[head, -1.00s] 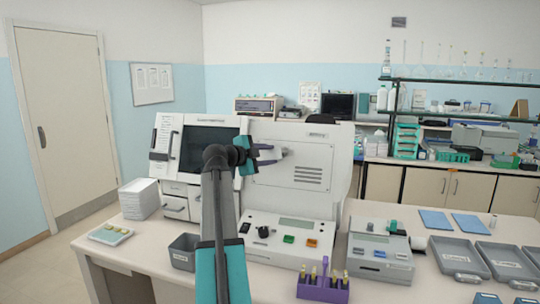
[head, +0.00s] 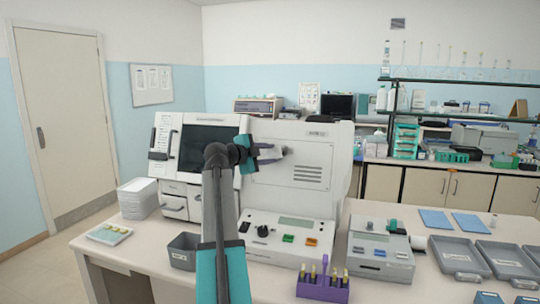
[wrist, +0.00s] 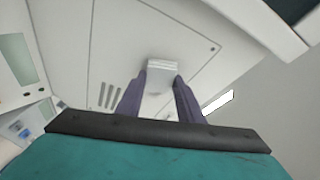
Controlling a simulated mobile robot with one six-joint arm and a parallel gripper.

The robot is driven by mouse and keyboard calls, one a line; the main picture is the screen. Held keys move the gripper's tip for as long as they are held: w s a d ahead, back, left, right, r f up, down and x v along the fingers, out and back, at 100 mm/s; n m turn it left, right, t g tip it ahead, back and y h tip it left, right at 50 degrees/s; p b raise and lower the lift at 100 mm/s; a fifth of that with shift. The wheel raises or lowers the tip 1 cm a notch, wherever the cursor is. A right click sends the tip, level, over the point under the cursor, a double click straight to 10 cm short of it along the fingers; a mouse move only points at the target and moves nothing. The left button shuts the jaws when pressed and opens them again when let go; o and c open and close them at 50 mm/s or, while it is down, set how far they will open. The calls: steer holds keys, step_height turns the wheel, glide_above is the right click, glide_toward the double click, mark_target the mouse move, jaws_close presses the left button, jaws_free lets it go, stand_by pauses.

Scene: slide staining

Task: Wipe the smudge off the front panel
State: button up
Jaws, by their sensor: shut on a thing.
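The front panel (head: 298,180) is the flat white face of the large white machine, with vent slots on its right part. It also fills much of the wrist view (wrist: 128,45). My gripper (head: 279,155) is in front of the panel's upper left part. Its purple fingers (wrist: 160,85) are shut on a small white block-like pad (wrist: 161,72), whose end faces the panel. I cannot tell whether the pad touches the panel. I see no clear smudge in either view; the pad and fingers hide part of the panel.
Below the panel is a control ledge (head: 285,230) with a knob and coloured buttons. A purple rack (head: 323,292) with vials stands in front. A grey bin (head: 183,252) and a small grey device (head: 380,256) flank the machine. A dark screen (head: 207,148) is left of the panel.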

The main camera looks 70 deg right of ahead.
mark_target(295, 156)
steer(key=shift+d+f+b, duration=0.15)
steer(key=shift+d+b, duration=0.25)
steer(key=shift+s, duration=0.1)
stand_by(0.3)
steer(key=shift+s+d+b, duration=0.1)
steer(key=shift+s+b, duration=0.95)
steer(key=shift+s, duration=0.8)
steer(key=shift+s, duration=0.1)
steer(key=shift+s+d+b, duration=0.15)
steer(key=shift+s+b, duration=0.75)
steer(key=shift+s, duration=0.9)
steer(key=shift+f+b, duration=0.1)
steer(key=shift+b, duration=0.5)
steer(key=shift+w, duration=0.1)
steer(key=shift+w+b, duration=1.4)
steer(key=shift+w, duration=0.45)
